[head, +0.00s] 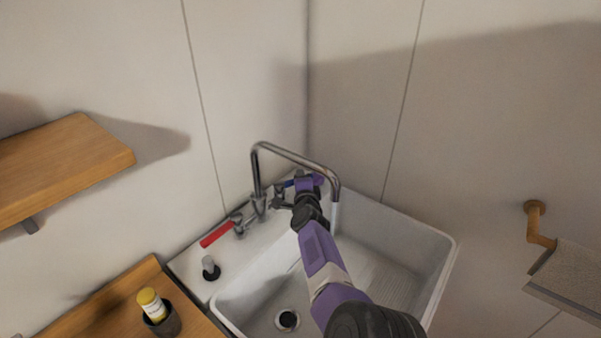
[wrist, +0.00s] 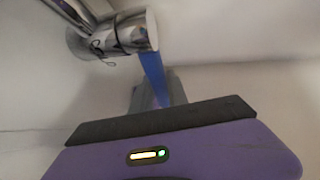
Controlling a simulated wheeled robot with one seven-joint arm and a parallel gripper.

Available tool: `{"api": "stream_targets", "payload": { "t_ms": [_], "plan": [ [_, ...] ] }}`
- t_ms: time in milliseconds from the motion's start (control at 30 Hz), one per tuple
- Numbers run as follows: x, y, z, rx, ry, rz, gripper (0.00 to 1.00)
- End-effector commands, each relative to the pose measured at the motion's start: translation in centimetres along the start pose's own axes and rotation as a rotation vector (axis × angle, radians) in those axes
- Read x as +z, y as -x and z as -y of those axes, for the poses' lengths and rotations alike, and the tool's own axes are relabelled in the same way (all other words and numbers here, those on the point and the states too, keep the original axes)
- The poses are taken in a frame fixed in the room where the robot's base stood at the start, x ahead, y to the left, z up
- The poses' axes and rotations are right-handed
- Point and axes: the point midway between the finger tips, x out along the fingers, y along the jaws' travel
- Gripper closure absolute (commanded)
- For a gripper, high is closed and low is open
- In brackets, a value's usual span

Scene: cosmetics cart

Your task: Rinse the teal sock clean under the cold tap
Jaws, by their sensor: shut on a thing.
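My gripper (head: 298,185) is at the back of the white sink (head: 445,262), behind the curved metal spout (head: 300,158). In the wrist view, the blue tap lever (wrist: 154,78) runs from the chrome valve (wrist: 112,38) down to the grey fingers of my gripper (wrist: 158,92), which are shut on it. A thin pale streak (head: 334,216) below the spout looks like running water. The red lever (head: 216,234) of the other tap is to the left. I see no teal sock in either view; my arm hides part of the basin.
A dark drain (head: 287,320) is in the basin floor. A dark-and-grey knob (head: 210,267) stands on the sink's left rim. A yellow-capped bottle (head: 151,304) stands in a dark cup on the wooden counter (head: 100,309). A wooden shelf (head: 70,160) is upper left; a grey towel (head: 572,268) hangs right.

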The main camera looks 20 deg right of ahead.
Motion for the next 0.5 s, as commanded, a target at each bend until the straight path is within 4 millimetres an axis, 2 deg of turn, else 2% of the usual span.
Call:
{"api": "stream_targets", "payload": {
  "t_ms": [500],
  "plan": [
    [-0.23,0.72,-0.28,0.013,-0.028,-0.133,1.00]
  ]
}}
